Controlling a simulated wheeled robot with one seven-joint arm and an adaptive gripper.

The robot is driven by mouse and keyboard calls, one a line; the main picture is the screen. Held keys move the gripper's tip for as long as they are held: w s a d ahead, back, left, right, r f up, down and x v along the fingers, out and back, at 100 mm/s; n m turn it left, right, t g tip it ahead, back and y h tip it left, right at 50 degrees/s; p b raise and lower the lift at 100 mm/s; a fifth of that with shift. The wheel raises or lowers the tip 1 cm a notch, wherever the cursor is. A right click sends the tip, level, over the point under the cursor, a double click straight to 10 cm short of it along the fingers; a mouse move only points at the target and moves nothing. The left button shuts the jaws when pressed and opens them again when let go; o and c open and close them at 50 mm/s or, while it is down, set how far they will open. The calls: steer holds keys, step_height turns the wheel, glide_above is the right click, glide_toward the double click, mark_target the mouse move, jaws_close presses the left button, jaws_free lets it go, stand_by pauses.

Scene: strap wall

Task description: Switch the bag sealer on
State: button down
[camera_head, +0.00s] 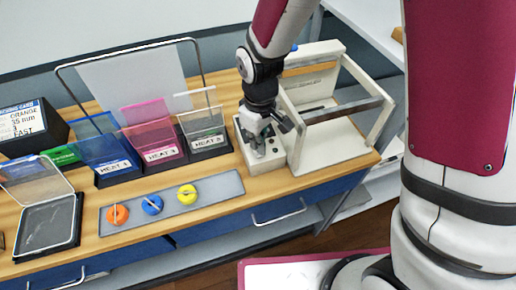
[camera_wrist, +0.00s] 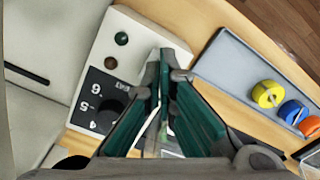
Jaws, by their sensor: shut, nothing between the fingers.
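The bag sealer (camera_head: 300,100) is a cream-white machine with a frame and a bar, at the right end of the wooden bench. Its control box (camera_head: 281,160) projects at the front left; in the wrist view the box's top (camera_wrist: 143,39) carries a dark green round part (camera_wrist: 122,38), a dark brown round part (camera_wrist: 111,62) and a black dial (camera_wrist: 108,113) beside printed numbers. My gripper (camera_head: 262,153) is shut and empty, pointing down over this box. In the wrist view its green fingers (camera_wrist: 165,60) lie over the box's edge; I cannot tell whether they touch it. They hide part of the box.
A grey tray (camera_head: 222,190) with orange, blue and yellow round pieces lies left of the box. Labelled bins (camera_head: 160,153), blue, pink and clear, stand behind it. A clear-lidded dark box (camera_head: 45,228) is at the far left. The bench front between tray and sealer is bare.

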steer(key=shift+f+b, duration=0.3)
steer(key=shift+f, duration=0.65)
stand_by(0.4)
steer(key=shift+r+p, duration=1.5)
steer(key=shift+r, duration=2.05)
